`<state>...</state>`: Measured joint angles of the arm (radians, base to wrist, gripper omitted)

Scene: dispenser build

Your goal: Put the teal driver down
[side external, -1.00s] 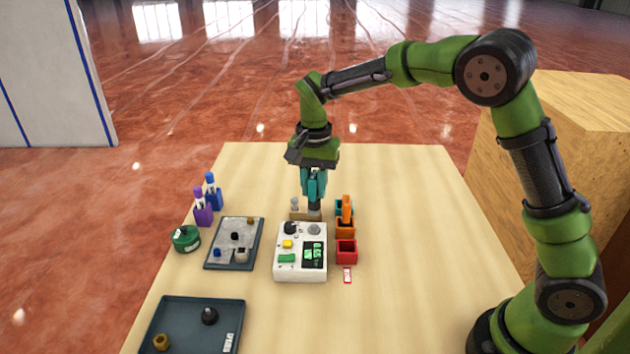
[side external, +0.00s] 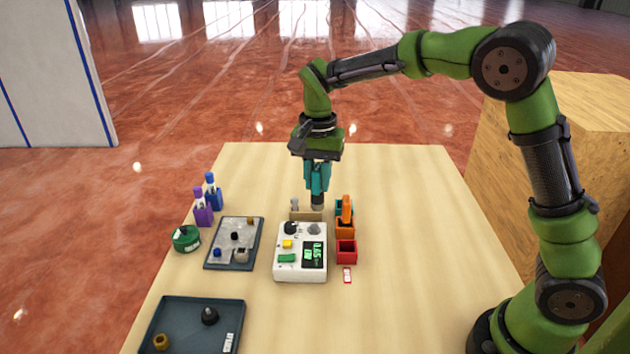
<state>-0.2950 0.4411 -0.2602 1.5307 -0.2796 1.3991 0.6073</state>
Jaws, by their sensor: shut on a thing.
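The teal driver (side external: 318,182) hangs upright under my gripper (side external: 317,168), which is shut on it. Its dark lower end is above the table, just behind the white device and over the right part of a small wooden block (side external: 305,216). A teal holder (side external: 339,205) stands just right of the driver, partly hidden behind the orange driver (side external: 347,208). The orange driver stands in the orange holder (side external: 345,230). The red holder (side external: 347,254) in front looks empty.
The white device (side external: 288,270) has a lit green display. Left are a grey tray (side external: 218,262) with small parts, a green round container (side external: 187,239), purple (side external: 202,212) and blue (side external: 214,196) bottles. A dark tray (side external: 180,328) is front left. The table's right side is clear.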

